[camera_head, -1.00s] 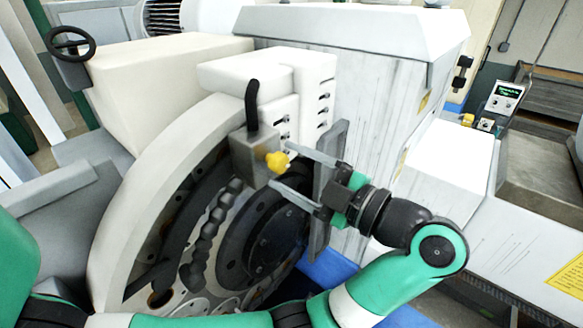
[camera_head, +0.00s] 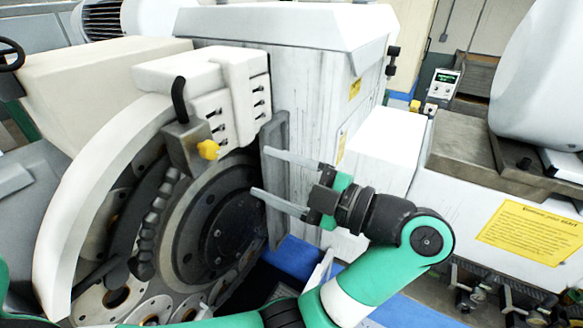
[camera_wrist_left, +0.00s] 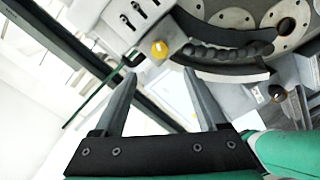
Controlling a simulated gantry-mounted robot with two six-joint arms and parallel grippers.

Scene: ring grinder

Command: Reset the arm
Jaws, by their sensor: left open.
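My left gripper (camera_head: 262,173) is open and empty, its two grey fingers pointing left toward the grinder's round face (camera_head: 215,225) in the head view. The yellow knob (camera_head: 208,149) sits on a grey block (camera_head: 186,146) at the top of that face, left of the fingertips and apart from them. In the left wrist view the open fingers (camera_wrist_left: 163,92) point up, and the yellow knob (camera_wrist_left: 159,49) shows beyond them with clear space between. My left arm is green, white and black and comes up from the bottom edge. My right gripper is not in view.
A grey upright plate (camera_head: 275,180) stands close behind the fingers. The large white housing (camera_head: 310,75) is behind it. A small control panel (camera_head: 443,84) and a bench with a yellow sign (camera_head: 530,232) are farther right.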

